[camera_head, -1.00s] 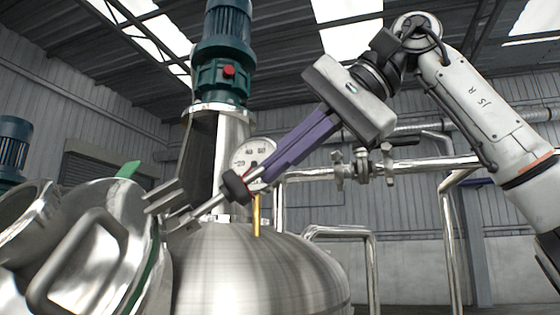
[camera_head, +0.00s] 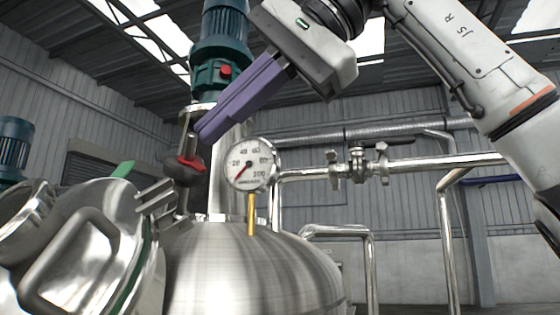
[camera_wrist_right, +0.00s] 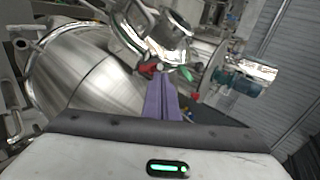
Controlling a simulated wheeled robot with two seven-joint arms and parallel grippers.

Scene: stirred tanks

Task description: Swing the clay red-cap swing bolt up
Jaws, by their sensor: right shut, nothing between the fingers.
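The swing bolt (camera_head: 183,195) stands close to upright beside the tank's hinged lid, with a dark round knob (camera_head: 178,169) and a red part (camera_head: 192,164) near its top. Red also shows just ahead of my fingertips in the right wrist view, likely the bolt's red cap (camera_wrist_right: 150,67). My right gripper (camera_head: 203,134) has purple fingers that are shut with nothing between them. Its tips are just above and right of the red part; whether they touch the bolt I cannot tell. My left gripper is not in view.
The shiny lid (camera_head: 100,235) with its handle leans open at left. A forked bracket (camera_head: 155,197) juts from it near the bolt. A pressure gauge (camera_head: 249,165) on a yellow stem stands right of the bolt. A teal motor (camera_head: 220,50) rises behind. Pipes run at right.

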